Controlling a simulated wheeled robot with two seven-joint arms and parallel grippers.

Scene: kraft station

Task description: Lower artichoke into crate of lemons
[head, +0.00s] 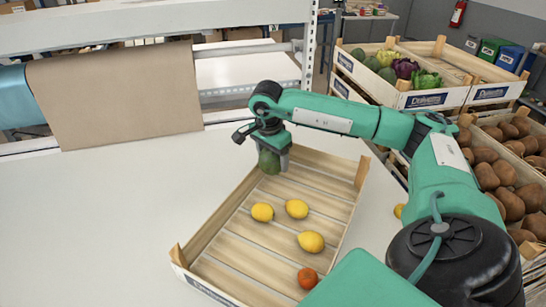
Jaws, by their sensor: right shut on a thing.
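A shallow wooden crate (207,232) stands on the white table, tilted across the middle of the head view. Three yellow lemons, one at the left (262,212), one at the back (297,208) and one nearer (311,241), lie on its slatted floor. My right gripper (270,153) is shut on the green artichoke (269,162) and points down at the crate's far left part. The gripper hides the artichoke's top. I cannot tell whether the artichoke touches the crate. My left gripper is out of view.
A red-orange fruit (307,278) lies in the crate's near end. A roll of brown paper (115,95) hangs behind the table. Crates of vegetables (422,99) and brown produce (500,170) stand to the right. The table (90,220) left of the crate is clear.

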